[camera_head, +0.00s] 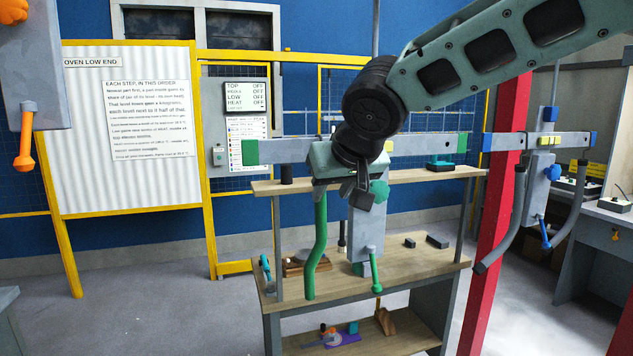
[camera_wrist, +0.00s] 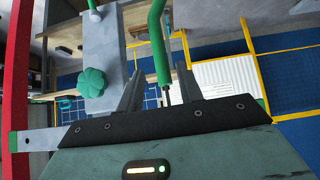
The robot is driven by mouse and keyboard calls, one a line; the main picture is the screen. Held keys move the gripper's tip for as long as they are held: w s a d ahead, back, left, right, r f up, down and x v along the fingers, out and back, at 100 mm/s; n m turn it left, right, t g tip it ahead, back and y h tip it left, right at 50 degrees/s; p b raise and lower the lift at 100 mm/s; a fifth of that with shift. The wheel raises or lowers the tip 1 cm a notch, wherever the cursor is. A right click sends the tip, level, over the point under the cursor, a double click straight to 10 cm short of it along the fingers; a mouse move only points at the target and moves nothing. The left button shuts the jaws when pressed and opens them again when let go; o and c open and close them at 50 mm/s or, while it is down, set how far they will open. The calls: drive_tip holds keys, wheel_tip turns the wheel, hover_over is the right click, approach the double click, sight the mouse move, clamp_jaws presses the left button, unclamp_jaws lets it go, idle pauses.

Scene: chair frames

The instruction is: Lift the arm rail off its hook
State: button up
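The green arm rail (camera_head: 321,235) is a bent tube hanging upright below the left half of a grey crossbar (camera_head: 285,151) with green ends. Its upper end and hook are hidden behind my gripper (camera_head: 358,190) in the head view. In the wrist view the rail (camera_wrist: 160,45) appears between the two spread fingers of my gripper (camera_wrist: 160,78), with gaps on both sides. A thin dark piece shows at the rail's near end. I cannot tell whether the fingers are level with the rail in depth. A grey upright plate (camera_head: 365,235) with a green knob (camera_head: 379,191) stands right of the rail.
A wooden workbench (camera_head: 400,280) with an upper shelf (camera_head: 420,175) stands behind and below the rail. A red post (camera_head: 495,220) and another frame with blue ends and grey rails (camera_head: 505,220) are to the right. Open floor lies to the left.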

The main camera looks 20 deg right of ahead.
sight(323, 209)
drive_tip(key=p+x, duration=0.1)
drive_tip(key=x, duration=0.6)
drive_tip(key=shift+w+d+f+p, duration=0.1)
drive_tip(key=shift+w+p, duration=0.1)
drive_tip(key=shift+p, duration=0.15)
drive_tip(key=shift+w+f, duration=0.15)
drive_tip(key=shift+f, duration=0.05)
drive_tip(key=shift+c, duration=1.2)
clamp_jaws()
drive_tip(key=shift+r+p, duration=0.75)
drive_tip(key=shift+r, duration=0.45)
drive_tip(key=shift+s+b, duration=1.6)
drive_tip(key=shift+b, duration=0.6)
drive_tip(key=shift+s, duration=0.2)
drive_tip(key=shift+s+r+b, duration=0.25)
drive_tip(key=shift+s+b, duration=0.5)
drive_tip(key=shift+s, duration=0.35)
drive_tip(key=shift+s+r+b, duration=0.25)
drive_tip(key=shift+s+b, duration=0.45)
drive_tip(key=shift+s, duration=0.4)
